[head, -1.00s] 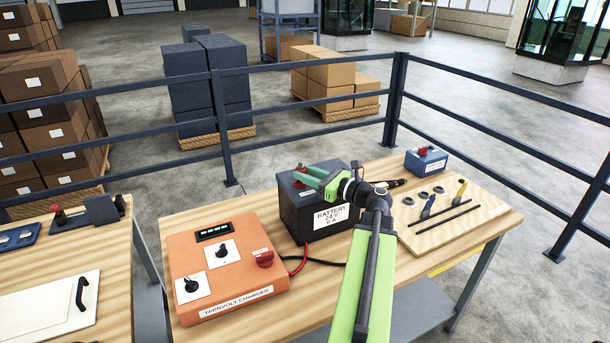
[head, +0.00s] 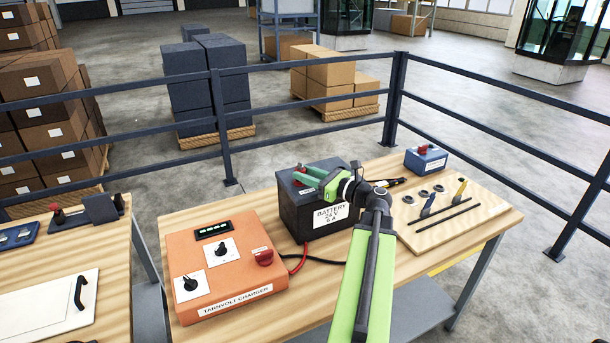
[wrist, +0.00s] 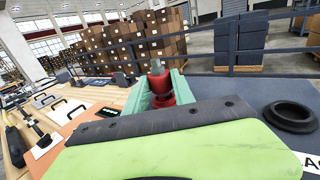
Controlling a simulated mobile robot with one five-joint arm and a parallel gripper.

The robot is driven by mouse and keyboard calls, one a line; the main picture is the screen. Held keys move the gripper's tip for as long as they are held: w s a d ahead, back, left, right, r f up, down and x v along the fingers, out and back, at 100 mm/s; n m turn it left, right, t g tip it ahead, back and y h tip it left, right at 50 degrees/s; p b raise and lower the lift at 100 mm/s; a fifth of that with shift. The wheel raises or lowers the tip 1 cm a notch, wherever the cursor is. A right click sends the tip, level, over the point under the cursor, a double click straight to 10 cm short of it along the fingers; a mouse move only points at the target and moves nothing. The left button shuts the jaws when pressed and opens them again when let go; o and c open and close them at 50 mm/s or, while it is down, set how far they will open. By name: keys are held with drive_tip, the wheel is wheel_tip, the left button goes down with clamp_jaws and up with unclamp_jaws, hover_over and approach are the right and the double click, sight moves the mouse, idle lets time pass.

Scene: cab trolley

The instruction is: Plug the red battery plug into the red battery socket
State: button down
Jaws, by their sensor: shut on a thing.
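My gripper (head: 303,177) is over the left part of the top of the dark battery box (head: 327,221). Its green fingers are shut on a red piece, taken as the red battery plug (wrist: 160,90), which has a grey tip, in the wrist view (wrist: 158,88). Red also shows beside the fingers in the head view, but plug and socket cannot be told apart there. The fingers hide the red socket, so I cannot tell whether the plug is touching or inside it. A black ring (wrist: 291,117) lies to the right on the battery top.
The orange charger (head: 225,262) stands left of the battery, with a red knob (head: 264,257) and cables (head: 301,262) at its right. A tool board (head: 450,215) and a blue box (head: 426,160) are on the right. A rail (head: 300,140) runs behind the bench.

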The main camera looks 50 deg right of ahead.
drive_tip(key=shift+f+b, duration=0.6)
drive_tip(key=shift+f, duration=0.05)
drive_tip(key=c, duration=1)
unclamp_jaws()
drive_tip(key=s+d, duration=0.2)
drive_tip(key=s, duration=1.5)
drive_tip(key=shift+s+d, duration=0.15)
drive_tip(key=shift+d, duration=0.05)
